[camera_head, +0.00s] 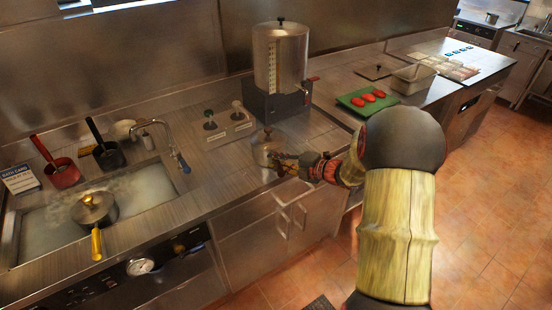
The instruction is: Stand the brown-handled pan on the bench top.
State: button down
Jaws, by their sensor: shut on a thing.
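A steel lidded pan (266,150) with a brownish knob is at the front part of the bench top (228,165), just below the steel urn in the picture. My gripper (286,161) reaches in from the right and is shut at this pan's near right side, where its handle would be. The handle is mostly hidden by the gripper, so its brown colour is hard to make out. The pan looks roughly upright. I cannot tell whether its base touches the bench top or is slightly above it.
A yellow-handled lidded pan (95,209) sits in the steaming basin at left. The urn (281,62) and a green board (367,101) are farther back. Bench around the held pan looks clear.

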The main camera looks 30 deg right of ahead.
jog(key=shift+w+d, duration=0.1)
dwell(0.3)
jog(key=c, duration=1.8)
grip_release()
jog(key=shift+f, duration=0.1)
jog(key=shift+o, duration=0.6)
jog(key=p+v, duration=0.4)
jog(key=v, duration=0.8)
